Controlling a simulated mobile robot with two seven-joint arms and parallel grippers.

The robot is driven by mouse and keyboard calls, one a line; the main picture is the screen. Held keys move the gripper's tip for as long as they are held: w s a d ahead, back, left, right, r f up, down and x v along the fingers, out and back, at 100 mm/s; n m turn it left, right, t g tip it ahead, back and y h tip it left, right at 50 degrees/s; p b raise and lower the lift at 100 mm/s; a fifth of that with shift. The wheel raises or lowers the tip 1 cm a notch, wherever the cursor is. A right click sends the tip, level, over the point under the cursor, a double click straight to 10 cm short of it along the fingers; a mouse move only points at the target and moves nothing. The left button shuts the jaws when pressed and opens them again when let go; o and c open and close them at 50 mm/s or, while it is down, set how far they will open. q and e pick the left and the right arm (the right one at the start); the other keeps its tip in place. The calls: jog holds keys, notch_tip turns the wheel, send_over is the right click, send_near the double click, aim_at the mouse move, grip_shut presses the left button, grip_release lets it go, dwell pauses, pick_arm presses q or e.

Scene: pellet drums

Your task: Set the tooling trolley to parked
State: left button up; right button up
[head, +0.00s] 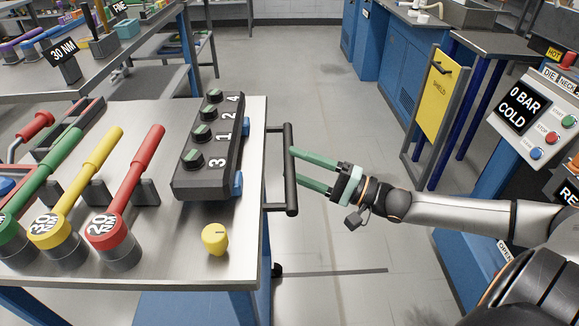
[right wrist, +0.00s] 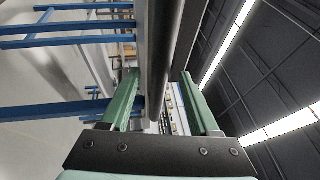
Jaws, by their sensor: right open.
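The tooling trolley (head: 170,272) has a steel top and blue sides, and stands at the left in the head view. Its black push handle (head: 288,135) sticks out from its right side, and shows in the right wrist view as a dark bar (right wrist: 176,30). My right gripper (head: 295,167) is open at the handle, with its green fingers pointing left. In the right wrist view the bar runs between the two fingers. Neither finger is seen pressing on it. My left gripper is out of view.
Red, yellow and green torque wrenches (head: 140,170), a black numbered knob box (head: 210,145) and a yellow knob (head: 215,239) are on the trolley top. A control panel (head: 540,115) and yellow shield (head: 436,95) stand right. Open floor (head: 320,90) lies between.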

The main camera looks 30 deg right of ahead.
jog(key=shift+x, duration=1.15)
jog(key=shift+c, duration=0.2)
grip_shut()
dwell(0.5)
